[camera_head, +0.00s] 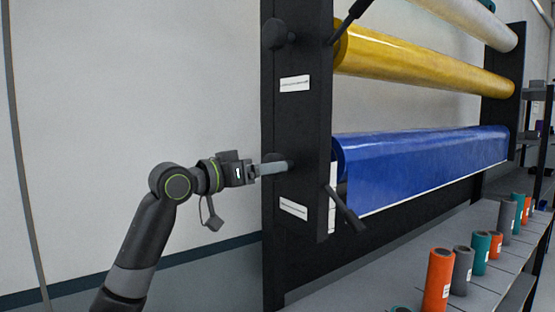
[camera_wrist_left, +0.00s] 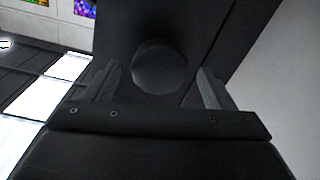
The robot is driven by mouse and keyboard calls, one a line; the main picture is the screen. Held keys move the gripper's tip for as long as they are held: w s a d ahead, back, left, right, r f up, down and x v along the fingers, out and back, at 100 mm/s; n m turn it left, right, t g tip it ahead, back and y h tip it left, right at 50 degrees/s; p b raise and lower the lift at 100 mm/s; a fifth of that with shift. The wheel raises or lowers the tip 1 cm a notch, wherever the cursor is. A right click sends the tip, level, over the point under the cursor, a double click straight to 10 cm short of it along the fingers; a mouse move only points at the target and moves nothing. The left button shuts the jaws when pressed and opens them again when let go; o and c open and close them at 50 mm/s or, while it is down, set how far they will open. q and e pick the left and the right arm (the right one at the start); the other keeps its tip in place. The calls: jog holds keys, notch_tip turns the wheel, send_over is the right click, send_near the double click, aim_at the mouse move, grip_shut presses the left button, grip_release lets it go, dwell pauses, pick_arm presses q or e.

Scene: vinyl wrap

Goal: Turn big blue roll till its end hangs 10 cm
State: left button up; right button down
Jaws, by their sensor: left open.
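The big blue roll (camera_head: 425,160) lies level in the lowest visible place of the black rack, with a flap of its film hanging down to a straight, pale lower edge. My left gripper (camera_head: 280,168) is at the outer left face of the rack's near post, in front of a dark round knob (camera_head: 271,157) at the blue roll's height. In the left wrist view the knob (camera_wrist_left: 160,65) lies between the two spread fingers (camera_wrist_left: 158,84), with gaps on both sides. The gripper is open. My right gripper is out of view.
A yellow roll (camera_head: 430,62) and a white roll (camera_head: 470,20) hang above. A dark lever (camera_head: 347,208) juts from the post's front beside the blue roll. Small orange, grey and teal rolls stand on a grey shelf (camera_head: 400,270) at lower right. The wall side at left is clear.

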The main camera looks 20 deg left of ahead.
pick_arm(q)
jog(key=shift+p+x, duration=0.65)
jog(key=shift+x, duration=1.45)
jog(key=c, duration=1)
